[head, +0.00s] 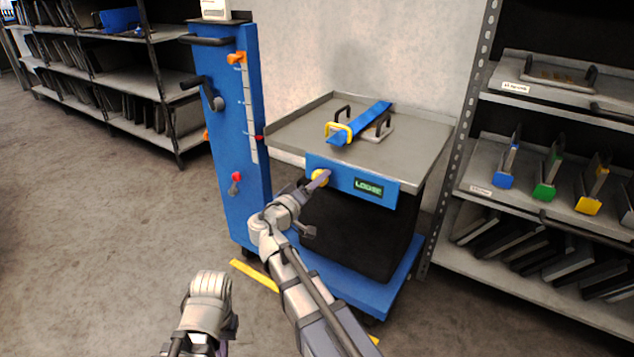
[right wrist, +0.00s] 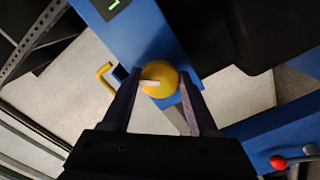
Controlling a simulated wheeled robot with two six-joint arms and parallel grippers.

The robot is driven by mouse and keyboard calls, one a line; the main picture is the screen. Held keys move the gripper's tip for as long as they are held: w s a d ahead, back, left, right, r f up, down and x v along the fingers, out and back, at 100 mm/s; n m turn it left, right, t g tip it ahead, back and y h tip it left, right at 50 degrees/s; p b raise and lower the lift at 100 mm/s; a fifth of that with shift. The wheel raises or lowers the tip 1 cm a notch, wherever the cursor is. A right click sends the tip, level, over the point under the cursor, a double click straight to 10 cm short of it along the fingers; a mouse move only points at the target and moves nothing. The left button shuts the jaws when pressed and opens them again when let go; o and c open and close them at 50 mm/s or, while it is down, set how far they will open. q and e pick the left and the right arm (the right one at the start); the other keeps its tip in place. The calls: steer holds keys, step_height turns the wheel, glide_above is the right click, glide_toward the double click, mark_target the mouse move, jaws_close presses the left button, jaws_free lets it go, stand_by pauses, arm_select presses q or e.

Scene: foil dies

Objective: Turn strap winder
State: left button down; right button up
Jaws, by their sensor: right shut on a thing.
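The strap winder is a yellow round knob (head: 321,177) on the blue front panel (head: 345,180) of a cart. A small green display (head: 368,188) on that panel seems to read "LOOSE". My right gripper (head: 318,181) is at the knob. In the right wrist view the yellow knob (right wrist: 159,79), with a pale pointer mark, sits between the fingers of my right gripper (right wrist: 158,90), which is shut on it. My left gripper's fingers are not visible.
The grey tray (head: 420,133) has raised edges. A blue column (head: 228,150) with a crank, an orange slider and a red knob (head: 236,177) stands left of it. Shelves with coloured dies (head: 545,180) are at right. Open floor (head: 110,240) lies at left.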

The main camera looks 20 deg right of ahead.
steer(key=shift+n, duration=4)
steer(key=o, duration=1.3)
steer(key=shift+o, duration=0.2)
steer(key=shift+s+a, duration=0.1)
steer(key=v, duration=0.7)
steer(key=shift+s+a, duration=0.15)
steer(key=shift+a, duration=0.1)
